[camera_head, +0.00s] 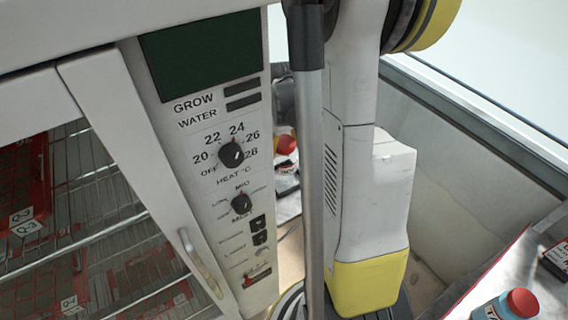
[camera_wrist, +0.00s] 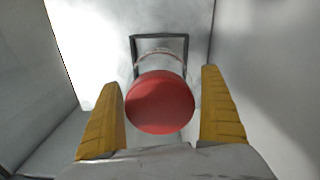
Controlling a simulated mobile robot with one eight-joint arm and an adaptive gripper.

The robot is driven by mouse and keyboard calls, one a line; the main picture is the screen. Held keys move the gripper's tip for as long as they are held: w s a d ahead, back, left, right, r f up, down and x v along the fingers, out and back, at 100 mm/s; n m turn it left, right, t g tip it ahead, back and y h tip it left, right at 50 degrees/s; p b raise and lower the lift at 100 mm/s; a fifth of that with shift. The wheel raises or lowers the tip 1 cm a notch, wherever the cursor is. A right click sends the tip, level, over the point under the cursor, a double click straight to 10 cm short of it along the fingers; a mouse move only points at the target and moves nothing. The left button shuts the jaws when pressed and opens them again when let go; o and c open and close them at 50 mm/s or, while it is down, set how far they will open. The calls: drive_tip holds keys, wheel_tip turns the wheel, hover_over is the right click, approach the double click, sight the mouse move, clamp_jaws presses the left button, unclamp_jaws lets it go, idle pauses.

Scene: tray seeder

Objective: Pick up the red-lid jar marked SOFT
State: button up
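In the wrist view, a round red lid (camera_wrist: 160,103) lies between the two yellow fingers of my gripper (camera_wrist: 163,78). The fingers stand apart, with a gap visible on each side of the lid. The lid hides most of what is under it, and no marking can be read. In the head view, a red lid (camera_head: 286,144) shows in part behind my arm, beside the cabinet. Another red-lid jar (camera_head: 508,306), with a blue body, stands at the lower right; its label is cut off. I cannot read SOFT on either.
A cabinet with a control panel (camera_head: 215,130) and wire shelves fills the left. A light wall (camera_head: 430,170) and a window ledge are on the right. In the wrist view, a dark rectangular frame (camera_wrist: 160,37) stands just beyond the lid, with grey walls on both sides.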

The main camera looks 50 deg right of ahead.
drive_tip(key=c, duration=1)
drive_tip(key=shift+c, duration=0.3)
drive_tip(key=shift+r, duration=0.15)
